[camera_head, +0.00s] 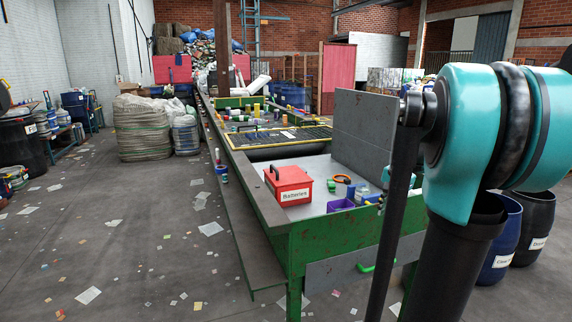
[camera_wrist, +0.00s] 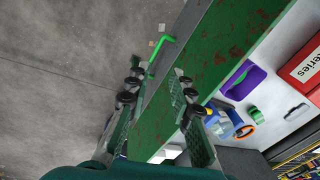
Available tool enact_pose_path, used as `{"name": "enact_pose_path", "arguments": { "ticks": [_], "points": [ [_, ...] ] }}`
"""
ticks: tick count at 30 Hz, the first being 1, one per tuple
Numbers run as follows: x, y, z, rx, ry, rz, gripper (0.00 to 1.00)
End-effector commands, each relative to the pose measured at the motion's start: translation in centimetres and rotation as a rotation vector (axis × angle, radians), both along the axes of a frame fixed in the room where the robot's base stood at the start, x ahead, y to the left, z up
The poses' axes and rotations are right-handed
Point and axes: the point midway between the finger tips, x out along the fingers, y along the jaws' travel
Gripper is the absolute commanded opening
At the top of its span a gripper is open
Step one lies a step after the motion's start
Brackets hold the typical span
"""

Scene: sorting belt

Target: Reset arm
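A bent green handle (camera_wrist: 162,48) shows just beyond the fingertips. That handle also shows in the head view (camera_head: 376,266), on the grey front panel (camera_head: 335,267) of the table.
Blue (camera_head: 500,240) and black (camera_head: 532,225) barrels stand at right. The floor at left is open, with scattered paper.

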Motion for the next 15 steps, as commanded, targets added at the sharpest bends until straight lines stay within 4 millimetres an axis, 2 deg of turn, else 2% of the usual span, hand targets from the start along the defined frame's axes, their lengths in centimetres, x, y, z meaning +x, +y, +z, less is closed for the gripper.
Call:
{"name": "enact_pose_path", "arguments": {
  "ticks": [5,8,12,15],
  "points": [
    [-3.1,3.7,-3.4,-0.051,-0.033,0.176,0.22],
    [-5.6,6.0,-6.0,-0.092,-0.058,0.304,0.22],
    [-11.0,9.7,-10.7,-0.167,-0.106,0.544,0.22],
    [-14.8,11.6,-13.8,-0.223,-0.139,0.707,0.22]
  ]
}}
